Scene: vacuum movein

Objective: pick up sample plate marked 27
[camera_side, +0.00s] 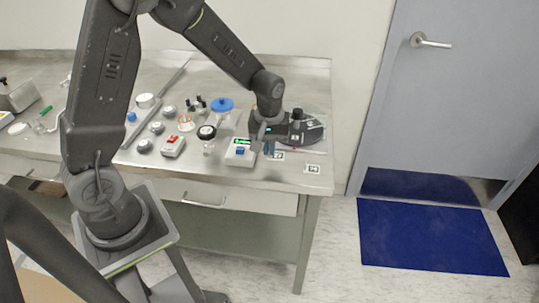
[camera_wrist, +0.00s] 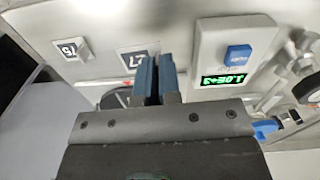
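The sample plate marked 27 (camera_wrist: 132,60) lies flat on the bench, and its number is upside down in the wrist view. In the side view it is the pale plate (camera_side: 278,156) just right of my blue fingers. My gripper (camera_side: 269,148) points down beside it. In the wrist view my gripper (camera_wrist: 157,62) has its two blue fingers close together with a narrow dark gap, and they cover the right part of the plate. A second marked plate (camera_wrist: 72,50), which seems to read 16, has a raised white tab.
A white device (camera_side: 240,152) with a green display and blue button stands close to my fingers. A dark round device (camera_side: 312,128) is behind my gripper. Several bottles, knobs and a blue-topped item (camera_side: 222,104) fill the bench to the left. The bench's right edge is near.

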